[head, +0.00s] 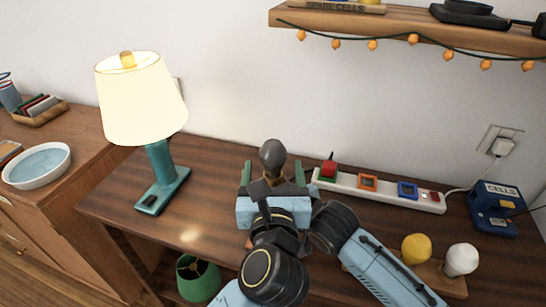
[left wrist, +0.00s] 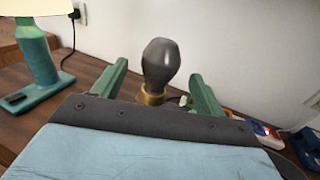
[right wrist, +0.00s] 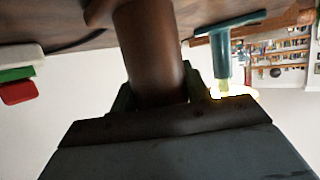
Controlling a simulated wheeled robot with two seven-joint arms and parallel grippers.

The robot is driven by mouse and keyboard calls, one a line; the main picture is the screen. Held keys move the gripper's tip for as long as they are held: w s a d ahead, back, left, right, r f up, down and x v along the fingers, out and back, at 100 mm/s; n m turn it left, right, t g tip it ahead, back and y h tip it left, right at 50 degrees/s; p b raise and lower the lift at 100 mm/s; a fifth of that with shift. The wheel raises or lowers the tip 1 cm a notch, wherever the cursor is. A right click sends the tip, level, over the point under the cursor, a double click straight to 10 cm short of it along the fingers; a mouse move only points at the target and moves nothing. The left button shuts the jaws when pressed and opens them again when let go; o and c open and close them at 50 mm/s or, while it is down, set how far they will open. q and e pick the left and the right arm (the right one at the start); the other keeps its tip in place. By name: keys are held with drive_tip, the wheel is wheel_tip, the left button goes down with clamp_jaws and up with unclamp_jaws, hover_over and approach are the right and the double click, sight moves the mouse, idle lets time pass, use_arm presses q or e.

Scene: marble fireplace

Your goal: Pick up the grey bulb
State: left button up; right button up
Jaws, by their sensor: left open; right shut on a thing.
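The grey bulb (head: 272,155) is upright with its round end up. In the left wrist view the bulb (left wrist: 160,64) shows a brass base and stands in the gap between my left fingers. My left gripper (head: 273,169) is open; no finger visibly touches the bulb. My right gripper (right wrist: 158,90) is shut on a dark brown cylindrical post (right wrist: 150,45), which shows in the right wrist view. In the head view my left gripper and arm hide the right gripper's fingers. What the bulb's base sits on is hidden.
A lit lamp (head: 142,100) stands left on the brown table (head: 215,165). A white power strip (head: 385,190) with coloured plugs lies right. Further right are a blue box (head: 494,208), a yellow bulb (head: 416,248) and a white bulb (head: 461,259). A shelf (head: 420,28) with string lights hangs above.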

use_arm(q)
drive_tip(key=shift+w, duration=2.65)
drive_tip(key=c, duration=1.1)
drive_tip(key=shift+o, duration=0.2)
wheel_tip(320, 180, up, 10)
drive_tip(key=shift+r, duration=0.1)
use_arm(e)
drive_tip(key=o, duration=1.4)
